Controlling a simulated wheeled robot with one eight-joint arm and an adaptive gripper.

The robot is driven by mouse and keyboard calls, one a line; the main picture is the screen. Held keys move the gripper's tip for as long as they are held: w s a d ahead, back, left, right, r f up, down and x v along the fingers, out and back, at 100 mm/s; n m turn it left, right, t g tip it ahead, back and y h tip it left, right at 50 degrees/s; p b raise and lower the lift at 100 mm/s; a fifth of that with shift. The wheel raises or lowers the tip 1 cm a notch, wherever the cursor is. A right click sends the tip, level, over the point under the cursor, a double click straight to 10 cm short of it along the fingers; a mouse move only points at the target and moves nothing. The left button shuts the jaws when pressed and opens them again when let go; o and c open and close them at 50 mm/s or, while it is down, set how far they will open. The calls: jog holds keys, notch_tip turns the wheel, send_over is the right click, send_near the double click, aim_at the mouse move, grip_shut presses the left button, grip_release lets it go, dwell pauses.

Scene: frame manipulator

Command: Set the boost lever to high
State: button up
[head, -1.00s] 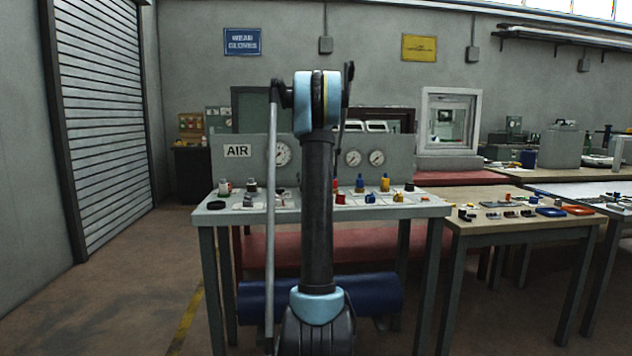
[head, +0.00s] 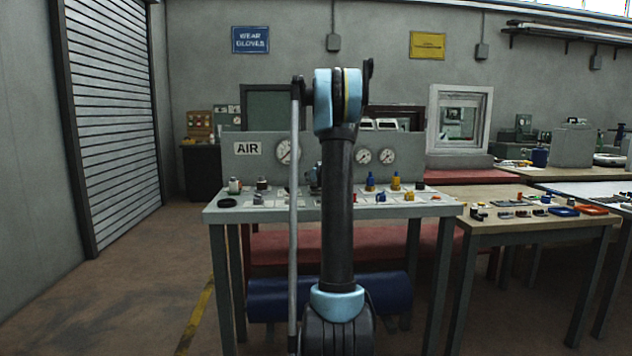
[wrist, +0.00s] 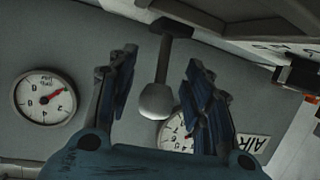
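In the wrist view a lever with a dark stem and a rounded pale grey knob (wrist: 157,101) shows between the two fingers of my gripper (wrist: 162,60). The fingers are open, with a gap on both sides of the knob; I cannot tell how far the knob is from them in depth. No boost or high marking is readable. In the head view my arm hides the lever and most of my gripper; a small grey part shows left of the arm over the table.
The grey AIR panel (head: 238,166) with several gauges stands at the back of the table (head: 232,217). One gauge (wrist: 45,97) shows left in the wrist view. Bottles and small parts lie on the tabletop. A wooden bench (head: 520,223) adjoins at right.

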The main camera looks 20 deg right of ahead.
jog(key=shift+s, duration=0.1)
jog(key=v, duration=1.1)
jog(key=shift+s, duration=0.3)
